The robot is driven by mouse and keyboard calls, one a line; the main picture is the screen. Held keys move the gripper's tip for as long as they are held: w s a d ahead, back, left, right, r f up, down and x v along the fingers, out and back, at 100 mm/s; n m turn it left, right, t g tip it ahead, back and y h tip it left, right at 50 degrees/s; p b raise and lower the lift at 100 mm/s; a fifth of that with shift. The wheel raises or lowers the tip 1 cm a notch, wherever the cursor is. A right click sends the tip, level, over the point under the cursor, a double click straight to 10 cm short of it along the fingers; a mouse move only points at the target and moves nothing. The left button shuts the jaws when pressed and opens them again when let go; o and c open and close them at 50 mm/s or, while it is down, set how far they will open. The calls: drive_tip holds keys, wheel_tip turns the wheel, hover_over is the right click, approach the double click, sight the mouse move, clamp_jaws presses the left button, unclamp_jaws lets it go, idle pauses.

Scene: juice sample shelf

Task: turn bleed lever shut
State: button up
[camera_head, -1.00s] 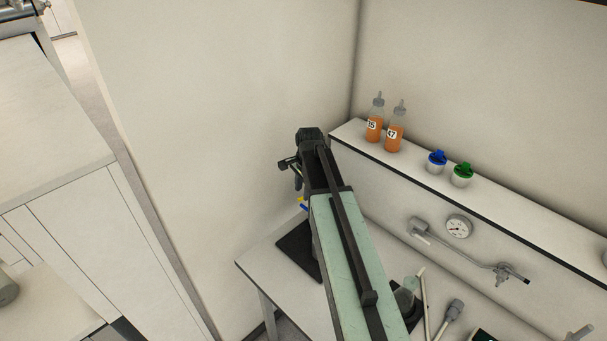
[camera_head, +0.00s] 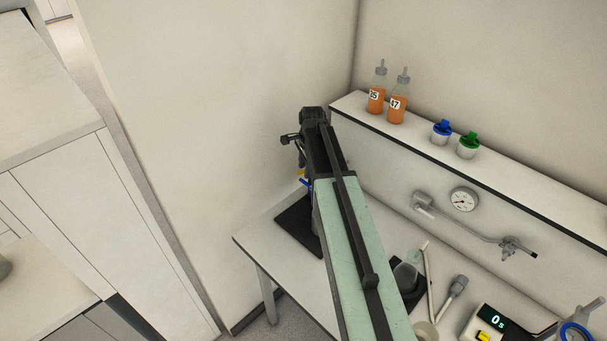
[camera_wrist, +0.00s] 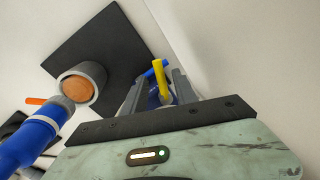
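My gripper (camera_wrist: 160,80) points down toward the dark mat, with its two fingers apart. A yellow bar (camera_wrist: 161,80) and a blue bar (camera_wrist: 156,69) show between and beside the fingers. I cannot tell whether they touch them. Yellow and blue parts also show just below my gripper in the head view (camera_head: 302,174). I cannot tell whether the yellow bar is the bleed lever. A grey pipe with a small valve handle (camera_head: 510,247) runs along the shelf front, well right of my arm. A round gauge (camera_head: 463,199) is above that pipe.
The dark mat (camera_head: 296,227) lies near the table's left end. Bottles (camera_head: 397,104) stand on the shelf. A timer (camera_head: 492,322) is at lower right.

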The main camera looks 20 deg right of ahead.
drive_tip(key=shift+r, duration=0.1)
clamp_jaws()
drive_tip(key=shift+s, duration=0.1)
idle(1.1)
